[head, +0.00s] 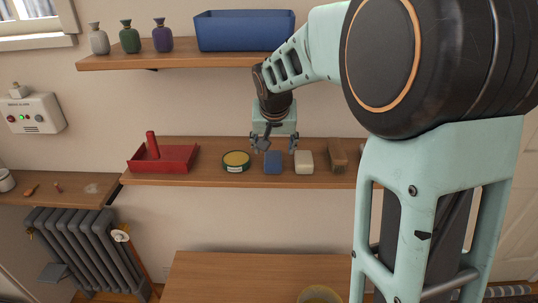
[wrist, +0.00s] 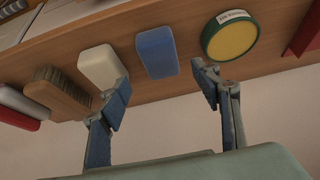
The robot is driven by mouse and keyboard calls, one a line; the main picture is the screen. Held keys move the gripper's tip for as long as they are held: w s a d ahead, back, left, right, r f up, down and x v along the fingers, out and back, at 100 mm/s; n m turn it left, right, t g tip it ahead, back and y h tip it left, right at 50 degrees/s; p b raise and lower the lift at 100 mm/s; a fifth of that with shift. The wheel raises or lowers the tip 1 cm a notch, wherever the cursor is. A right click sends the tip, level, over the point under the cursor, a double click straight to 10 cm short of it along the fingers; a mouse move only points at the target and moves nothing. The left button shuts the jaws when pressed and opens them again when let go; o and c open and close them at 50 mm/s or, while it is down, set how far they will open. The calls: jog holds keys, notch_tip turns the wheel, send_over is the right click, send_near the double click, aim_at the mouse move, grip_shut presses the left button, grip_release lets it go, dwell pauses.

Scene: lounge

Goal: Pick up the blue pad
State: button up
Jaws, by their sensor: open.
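The blue pad (head: 273,162) lies on the middle wall shelf (head: 210,179), between a round green tin with a yellow top (head: 236,162) and a white block (head: 304,162). In the wrist view the blue pad (wrist: 157,52) shows whole, beyond and between the fingertips. My gripper (head: 274,146) is open and empty just above the shelf, over the blue pad. In the wrist view my gripper (wrist: 163,88) has its fingers spread, one near the white block (wrist: 101,66) and one near the tin (wrist: 230,36). I see no contact with the pad.
A wooden brush (head: 338,156) stands right of the white block; a red tray (head: 165,160) is at the left. The upper shelf (head: 150,54) holds a blue bin (head: 244,31) and several vases. My arm hides the shelf's right end.

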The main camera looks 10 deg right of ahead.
aim_at(273, 156)
jog(key=shift+p+x, duration=0.6)
jog(key=shift+x, duration=2.65)
jog(key=shift+s+a, duration=0.1)
jog(key=shift+a, duration=0.05)
jog(key=shift+c, duration=0.5)
jog(key=c, duration=1.1)
